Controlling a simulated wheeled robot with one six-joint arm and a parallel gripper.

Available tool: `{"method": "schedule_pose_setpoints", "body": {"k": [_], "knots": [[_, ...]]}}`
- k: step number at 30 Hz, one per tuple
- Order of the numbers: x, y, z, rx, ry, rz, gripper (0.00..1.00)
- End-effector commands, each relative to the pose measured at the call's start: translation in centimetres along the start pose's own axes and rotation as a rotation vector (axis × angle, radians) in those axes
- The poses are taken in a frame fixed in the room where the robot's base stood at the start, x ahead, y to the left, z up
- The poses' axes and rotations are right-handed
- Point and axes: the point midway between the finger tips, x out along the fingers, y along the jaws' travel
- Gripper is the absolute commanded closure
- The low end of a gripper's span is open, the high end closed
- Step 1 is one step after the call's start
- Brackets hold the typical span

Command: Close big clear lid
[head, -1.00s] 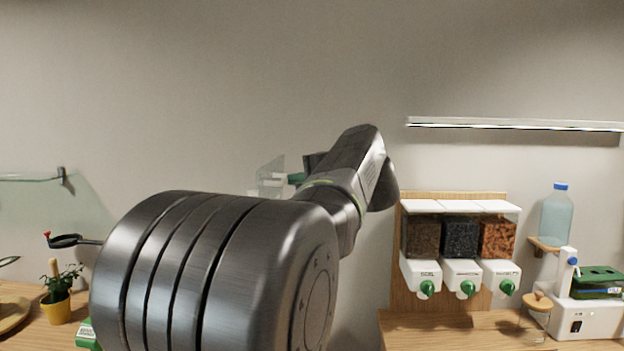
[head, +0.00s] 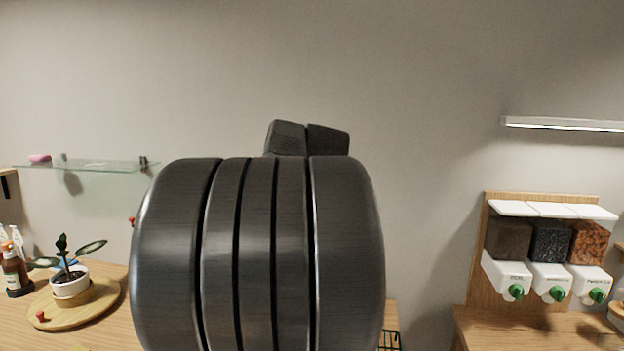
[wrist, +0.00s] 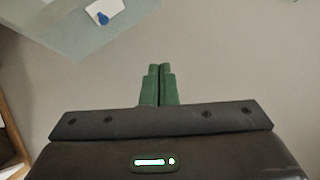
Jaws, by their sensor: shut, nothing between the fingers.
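My gripper (wrist: 160,72) shows in the wrist view with its two green fingers side by side, shut and empty. A clear sheet (wrist: 60,38) fills the upper left of the wrist view, with a white patch and a blue round part on it. It may be the big clear lid, but I cannot tell for sure. The fingers are apart from it in the picture, to its lower right.
A glass shelf (head: 100,166) is on the wall at left. A potted plant (head: 70,284) stands on a round wooden board (head: 112,292). Dispensers (head: 548,240) hang on a wooden panel at right, under a light bar (head: 565,124). A brown bottle (head: 14,272) stands far left.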

Motion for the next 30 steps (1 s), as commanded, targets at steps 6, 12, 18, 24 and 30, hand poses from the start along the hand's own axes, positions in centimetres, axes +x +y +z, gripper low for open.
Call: {"method": "schedule_pose_setpoints", "body": {"k": [6,12,18,24,30], "knots": [[3.3,-1.7,3.5,-0.126,-0.006,0.113,1.00],[6.5,-2.5,6.7,-0.236,-0.006,0.224,1.00],[9.6,-2.6,9.8,-0.346,-0.004,0.333,1.00],[12.1,-2.4,12.4,-0.441,-0.002,0.428,1.00],[13.6,-2.0,13.9,-0.453,-0.001,0.442,1.00]]}}
